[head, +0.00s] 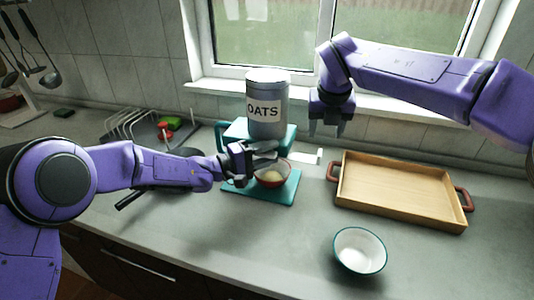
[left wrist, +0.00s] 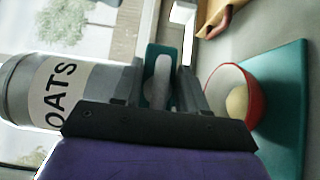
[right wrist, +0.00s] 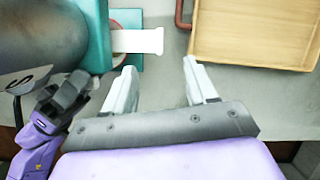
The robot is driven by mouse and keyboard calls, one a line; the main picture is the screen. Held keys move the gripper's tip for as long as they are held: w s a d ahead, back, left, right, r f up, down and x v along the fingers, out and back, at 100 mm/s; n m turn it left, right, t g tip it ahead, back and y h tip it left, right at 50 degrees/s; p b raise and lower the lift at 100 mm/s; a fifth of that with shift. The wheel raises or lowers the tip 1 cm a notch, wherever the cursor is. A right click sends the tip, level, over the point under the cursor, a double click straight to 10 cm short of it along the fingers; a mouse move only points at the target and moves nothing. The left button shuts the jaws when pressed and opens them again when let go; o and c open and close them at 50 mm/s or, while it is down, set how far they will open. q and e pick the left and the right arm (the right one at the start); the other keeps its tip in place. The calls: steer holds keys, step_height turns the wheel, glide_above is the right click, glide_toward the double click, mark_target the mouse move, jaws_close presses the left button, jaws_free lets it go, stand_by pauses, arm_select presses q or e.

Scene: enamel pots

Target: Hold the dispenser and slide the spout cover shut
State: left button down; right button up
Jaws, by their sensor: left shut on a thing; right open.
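The dispenser is a grey canister labelled OATS (head: 267,108) on a teal stand (head: 236,132) with a teal base. Its white spout cover (head: 308,157) sticks out to the right; it also shows in the right wrist view (right wrist: 138,41). My left gripper (head: 265,152) is shut on the dispenser below the canister, just above the bowl; its fingers hide the exact grip. A red bowl (left wrist: 258,88), white inside, sits under the spout with a pale heap in it. My right gripper (head: 327,128) is open and empty, pointing down above and right of the cover. Its fingertips (right wrist: 160,72) are apart from the cover.
A wooden tray (head: 400,192) with red handles lies to the right. A white bowl with a teal rim (head: 360,250) stands at the front. A wire rack (head: 140,127) and a dark pan (head: 150,183) are on the left.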

mark_target(319, 151)
arm_select(q)
steer(key=shift+a+r, duration=0.1)
arm_select(e)
steer(key=shift+o, duration=0.7)
steer(key=f, duration=0.1)
steer(key=w+d+f, duration=0.1)
steer(key=f+m, duration=0.1)
steer(key=shift+w+d+g+y, duration=0.25)
steer(key=shift+g+y, duration=0.15)
arm_select(q)
steer(key=shift+w, duration=0.1)
arm_select(e)
steer(key=w+d+r+m+g+y, duration=0.2)
steer(key=d+r+m+y, duration=0.2)
steer(key=m, duration=1.3)
steer(key=a+f, duration=0.1)
steer(key=f, duration=0.2)
steer(key=a+f+m, duration=0.1)
steer(key=a+f, duration=0.1)
steer(key=f, duration=0.1)
steer(key=a+f+m, duration=0.1)
steer(key=f, duration=0.3)
steer(key=shift+w+a, duration=0.25)
steer(key=shift+a, duration=0.1)
